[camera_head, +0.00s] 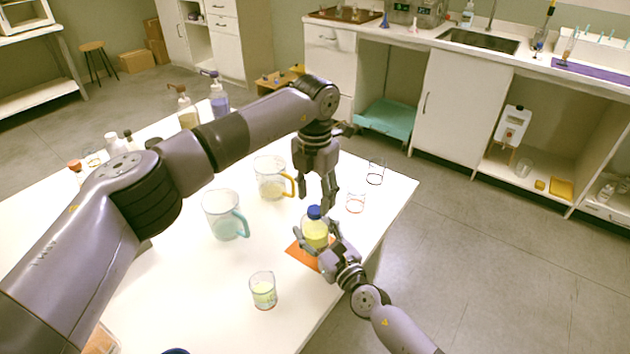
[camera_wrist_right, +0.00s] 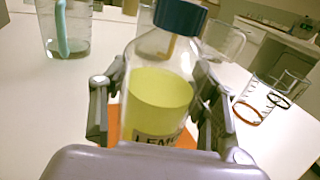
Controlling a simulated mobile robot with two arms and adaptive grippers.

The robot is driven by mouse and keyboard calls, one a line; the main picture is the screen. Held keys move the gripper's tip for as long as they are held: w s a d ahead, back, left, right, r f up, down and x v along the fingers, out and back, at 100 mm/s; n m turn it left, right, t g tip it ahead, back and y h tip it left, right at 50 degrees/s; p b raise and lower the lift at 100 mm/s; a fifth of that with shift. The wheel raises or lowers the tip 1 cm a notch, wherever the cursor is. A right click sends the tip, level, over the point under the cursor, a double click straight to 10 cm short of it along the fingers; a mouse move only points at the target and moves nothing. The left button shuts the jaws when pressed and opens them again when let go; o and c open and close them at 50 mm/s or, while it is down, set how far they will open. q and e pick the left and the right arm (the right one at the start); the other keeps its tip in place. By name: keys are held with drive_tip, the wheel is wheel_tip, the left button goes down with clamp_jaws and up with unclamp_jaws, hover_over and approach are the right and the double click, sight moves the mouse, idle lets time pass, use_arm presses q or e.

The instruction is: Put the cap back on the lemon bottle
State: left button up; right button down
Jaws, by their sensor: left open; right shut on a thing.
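The lemon bottle (camera_head: 315,235), clear with yellow liquid, stands at the orange mat (camera_head: 299,254). In the right wrist view the bottle (camera_wrist_right: 160,95) shows part of its label. The blue cap (camera_head: 314,212) is at the top of the bottle's neck; the cap (camera_wrist_right: 180,15) also shows in the wrist view, cut by the top edge. Whether it is fully seated I cannot tell. My right gripper (camera_head: 318,236) is shut on the bottle's body from the front right. My left gripper (camera_head: 317,201) is open, pointing down just above the cap.
A teal-handled jug (camera_head: 223,215), a yellow-handled jug (camera_head: 270,180) and a small beaker of pale liquid (camera_head: 263,292) stand left of the bottle. Glass beakers (camera_head: 355,202) stand to its right, near the table edge. Pump bottles (camera_head: 187,108) stand at the back left.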

sight(315, 209)
use_arm(q)
drive_tip(key=shift+f, duration=1.8)
drive_tip(key=shift+c, duration=0.3)
clamp_jaws()
drive_tip(key=shift+o, duration=0.9)
unclamp_jaws()
wheel_tip(315, 209, up, 12)
